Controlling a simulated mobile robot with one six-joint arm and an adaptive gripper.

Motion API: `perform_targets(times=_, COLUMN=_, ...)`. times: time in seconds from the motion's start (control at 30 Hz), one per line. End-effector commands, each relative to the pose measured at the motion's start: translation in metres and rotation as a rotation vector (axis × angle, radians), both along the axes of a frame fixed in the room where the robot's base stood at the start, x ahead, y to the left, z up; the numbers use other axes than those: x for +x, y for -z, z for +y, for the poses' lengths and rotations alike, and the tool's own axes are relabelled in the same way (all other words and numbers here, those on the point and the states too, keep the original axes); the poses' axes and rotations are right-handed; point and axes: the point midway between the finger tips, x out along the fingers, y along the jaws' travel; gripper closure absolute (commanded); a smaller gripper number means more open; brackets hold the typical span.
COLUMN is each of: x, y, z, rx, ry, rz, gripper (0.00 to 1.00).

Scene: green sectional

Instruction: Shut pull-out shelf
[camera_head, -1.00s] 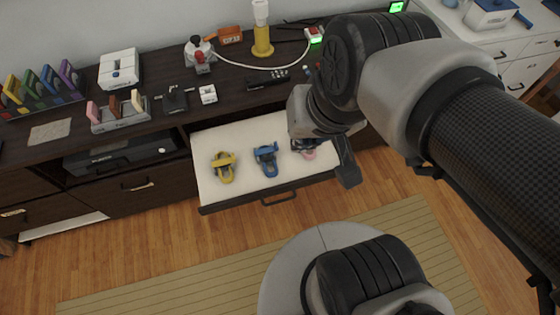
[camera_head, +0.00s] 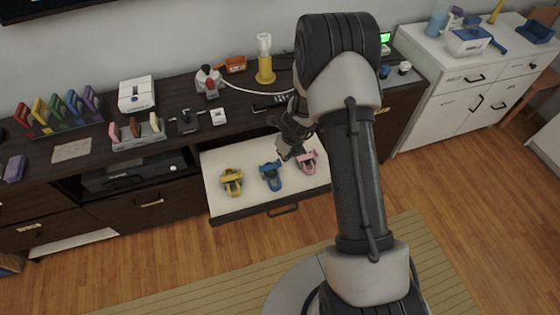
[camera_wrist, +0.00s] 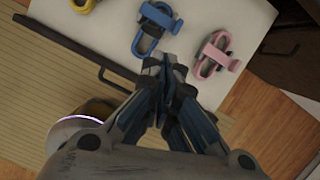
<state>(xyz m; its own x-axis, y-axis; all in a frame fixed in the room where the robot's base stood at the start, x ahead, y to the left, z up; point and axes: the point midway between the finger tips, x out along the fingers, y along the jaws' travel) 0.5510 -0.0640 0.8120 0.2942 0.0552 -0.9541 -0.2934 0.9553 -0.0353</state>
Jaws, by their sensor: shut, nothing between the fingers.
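The pull-out shelf (camera_head: 226,206) stands out from the dark cabinet, its white top showing and a dark bar handle (camera_head: 283,210) on its front edge. A yellow clamp (camera_head: 231,182), a blue clamp (camera_head: 271,176) and a pink clamp (camera_head: 306,161) sit on it in a row. My gripper (camera_head: 288,152) is over the shelf near the blue and pink clamps, partly hidden by my arm. In the wrist view my gripper (camera_wrist: 163,65) is shut and empty, in front of the blue clamp (camera_wrist: 154,27) and the pink clamp (camera_wrist: 214,54). The handle (camera_wrist: 119,84) shows at left there.
A white cabinet (camera_head: 440,95) stands at right. Wooden floor and a striped mat (camera_head: 200,285) lie in front of the shelf.

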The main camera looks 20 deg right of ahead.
Motion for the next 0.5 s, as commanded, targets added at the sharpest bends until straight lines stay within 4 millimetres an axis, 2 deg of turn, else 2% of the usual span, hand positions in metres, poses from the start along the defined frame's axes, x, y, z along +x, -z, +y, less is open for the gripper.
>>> perform_targets(times=0.03, x=-0.006, y=0.021, z=-0.006, rx=0.010, ry=0.087, rz=0.025, gripper=1.00)
perform_targets(times=0.1, x=-0.010, y=0.042, z=-0.013, rx=0.018, ry=0.186, rz=0.043, gripper=1.00)
perform_targets(times=0.23, x=-0.015, y=0.062, z=-0.020, rx=0.025, ry=0.286, rz=0.059, gripper=1.00)
perform_targets(times=0.37, x=-0.015, y=0.075, z=-0.021, rx=0.026, ry=0.307, rz=0.063, gripper=1.00)
perform_targets(times=0.5, x=-0.010, y=0.098, z=-0.021, rx=0.026, ry=0.302, rz=0.064, gripper=1.00)
